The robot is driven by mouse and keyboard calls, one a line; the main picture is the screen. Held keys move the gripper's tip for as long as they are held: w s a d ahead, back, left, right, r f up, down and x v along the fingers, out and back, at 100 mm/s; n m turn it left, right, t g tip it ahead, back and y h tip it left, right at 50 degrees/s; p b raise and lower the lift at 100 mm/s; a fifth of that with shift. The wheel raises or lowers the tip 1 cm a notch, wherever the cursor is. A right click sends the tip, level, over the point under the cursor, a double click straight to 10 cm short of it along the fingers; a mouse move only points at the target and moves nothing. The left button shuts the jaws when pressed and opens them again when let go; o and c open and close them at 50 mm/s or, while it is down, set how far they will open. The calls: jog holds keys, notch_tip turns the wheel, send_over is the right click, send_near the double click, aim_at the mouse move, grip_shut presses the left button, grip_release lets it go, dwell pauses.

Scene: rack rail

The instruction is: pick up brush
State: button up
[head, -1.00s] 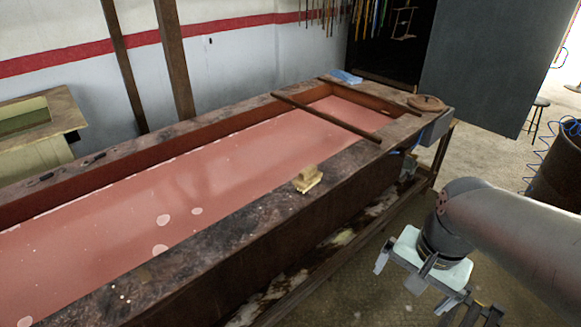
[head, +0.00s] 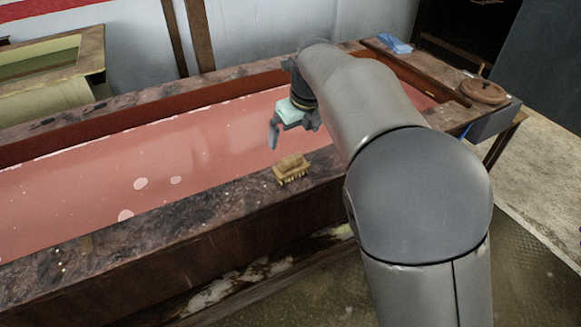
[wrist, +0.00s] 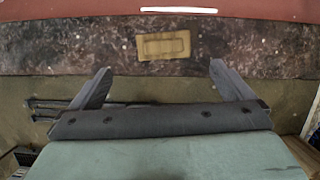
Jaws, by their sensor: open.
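The brush (head: 291,168), a small tan block with short bristles beneath, sits on the near rim of a long trough. In the wrist view the brush (wrist: 163,45) lies on the dark stained rim, beyond and between my two fingers. My gripper (wrist: 150,88) is open with nothing between its fingers. In the head view my gripper (head: 283,135) is above and just behind the brush, apart from it. One finger is clear to see there; the other is largely hidden by my arm.
The trough (head: 180,218) holds pink liquid with pale patches floating on it. A blue cloth (head: 395,43) and a round brown lid (head: 484,91) lie at its far right end.

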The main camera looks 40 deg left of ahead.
aim_at(291, 158)
jog(key=p+x, duration=0.1)
jog(key=x, duration=0.7)
jog(key=shift+w+f, duration=0.15)
jog(key=shift+f, duration=0.05)
jog(key=x, duration=0.1)
jog(key=p+x, duration=0.1)
jog(key=x, duration=0.2)
jog(key=shift+w+d+f, duration=0.1)
jog(key=shift+d, duration=0.25)
jog(key=shift+a+f, duration=0.2)
jog(key=shift+f, duration=0.35)
jog(key=c, duration=0.8)
